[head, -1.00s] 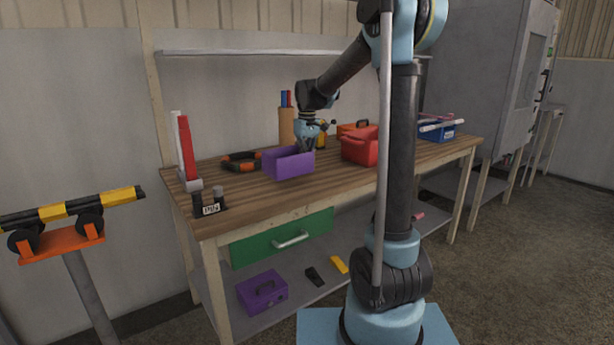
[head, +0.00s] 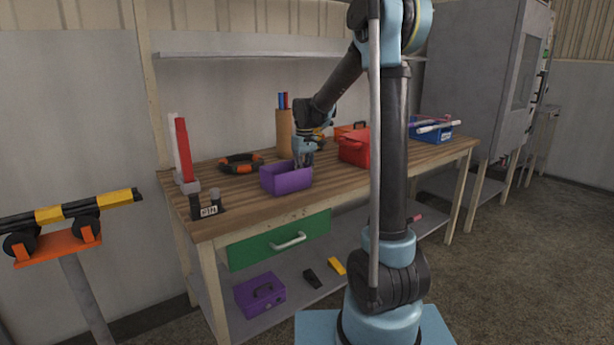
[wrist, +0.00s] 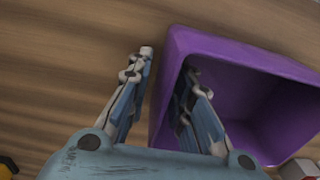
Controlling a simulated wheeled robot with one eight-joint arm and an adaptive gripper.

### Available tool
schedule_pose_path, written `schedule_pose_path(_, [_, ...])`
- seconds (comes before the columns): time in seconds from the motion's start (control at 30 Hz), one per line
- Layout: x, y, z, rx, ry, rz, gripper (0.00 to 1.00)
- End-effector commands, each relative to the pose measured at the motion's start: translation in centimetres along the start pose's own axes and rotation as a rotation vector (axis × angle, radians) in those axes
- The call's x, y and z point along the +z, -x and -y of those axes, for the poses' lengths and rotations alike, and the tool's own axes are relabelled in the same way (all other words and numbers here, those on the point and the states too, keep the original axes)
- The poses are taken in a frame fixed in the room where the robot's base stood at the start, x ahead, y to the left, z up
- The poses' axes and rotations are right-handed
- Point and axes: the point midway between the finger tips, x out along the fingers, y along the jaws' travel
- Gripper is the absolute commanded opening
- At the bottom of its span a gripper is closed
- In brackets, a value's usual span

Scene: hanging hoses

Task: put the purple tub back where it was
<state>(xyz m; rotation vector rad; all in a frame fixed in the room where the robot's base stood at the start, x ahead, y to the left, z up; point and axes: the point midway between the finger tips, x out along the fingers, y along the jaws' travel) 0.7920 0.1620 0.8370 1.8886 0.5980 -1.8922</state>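The purple tub (head: 286,179), an open-topped box, stands on the workbench near its front edge, left of the red box. It also shows in the wrist view (wrist: 240,62), slightly turned, with wood around it. My gripper (head: 303,161) reaches down at the tub's right end. In the wrist view my gripper (wrist: 169,62) straddles one tub wall: one finger is outside on the left, the other inside. The fingers stand apart with a gap visible on the outer side, so it looks open. The exact contact at the fingertips is not clear.
The wooden workbench (head: 240,200) has a black-and-orange ring (head: 241,163) behind the tub and a red box (head: 356,148) to its right. A tan holder (head: 285,132) stands behind. A small labelled holder (head: 208,208) and red-and-white upright (head: 184,152) are at the left end.

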Motion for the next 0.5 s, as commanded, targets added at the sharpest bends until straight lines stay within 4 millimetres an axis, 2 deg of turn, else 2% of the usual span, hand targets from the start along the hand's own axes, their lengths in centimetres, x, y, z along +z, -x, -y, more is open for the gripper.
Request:
schedule_pose_path(0.33, [0.0,0.2,0.0,0.000,0.000,0.000,0.25])
schedule_pose_path(0.5, [0.0,1.6,0.0,0.000,0.000,0.000,0.25])
